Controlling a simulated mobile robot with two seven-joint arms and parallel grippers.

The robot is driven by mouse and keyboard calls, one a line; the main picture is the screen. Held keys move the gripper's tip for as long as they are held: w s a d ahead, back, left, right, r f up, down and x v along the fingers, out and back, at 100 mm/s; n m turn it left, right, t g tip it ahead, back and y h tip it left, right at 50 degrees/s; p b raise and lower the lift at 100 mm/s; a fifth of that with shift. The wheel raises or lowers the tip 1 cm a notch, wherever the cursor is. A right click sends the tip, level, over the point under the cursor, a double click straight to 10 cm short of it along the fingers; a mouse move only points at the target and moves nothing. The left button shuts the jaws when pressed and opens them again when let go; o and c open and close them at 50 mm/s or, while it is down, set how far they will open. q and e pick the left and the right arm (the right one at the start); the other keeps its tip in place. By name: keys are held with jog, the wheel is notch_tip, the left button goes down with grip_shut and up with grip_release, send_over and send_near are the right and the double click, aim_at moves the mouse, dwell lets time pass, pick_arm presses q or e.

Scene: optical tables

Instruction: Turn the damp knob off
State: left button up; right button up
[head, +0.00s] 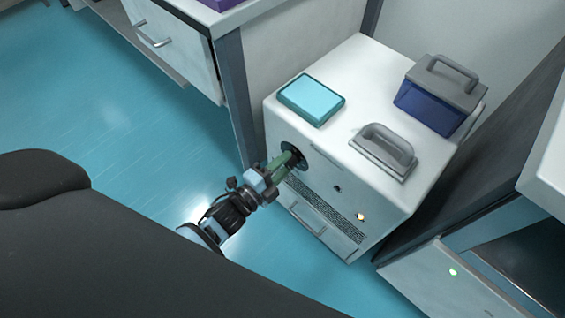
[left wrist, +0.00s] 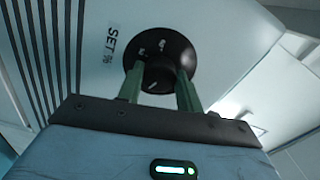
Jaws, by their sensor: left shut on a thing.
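The damp knob (left wrist: 156,76) is a round black knob on a dark dial with white marks, on the front of a white cabinet unit (head: 290,205). In the head view the dark dial (head: 296,153) shows at the upper left of the unit's front. My left gripper (head: 284,165) reaches it from the lower left. In the left wrist view its green fingers (left wrist: 161,88) are on either side of the knob and shut on it. The lettering "SET %" is beside the dial. The dial marks are too small to read. My right gripper is not in view.
On top of the unit are a teal box (head: 312,97), a grey handle (head: 385,150) and a blue case with a grey lid (head: 440,97). Drawers stand nearby.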

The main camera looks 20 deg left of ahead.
pick_arm(q)
jog(key=n+p, duration=0.3)
jog(key=n, duration=1.8)
jog(key=shift+n, duration=0.7)
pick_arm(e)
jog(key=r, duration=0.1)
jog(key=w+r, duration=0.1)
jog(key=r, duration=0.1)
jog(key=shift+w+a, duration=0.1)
pick_arm(q)
jog(key=o, duration=1)
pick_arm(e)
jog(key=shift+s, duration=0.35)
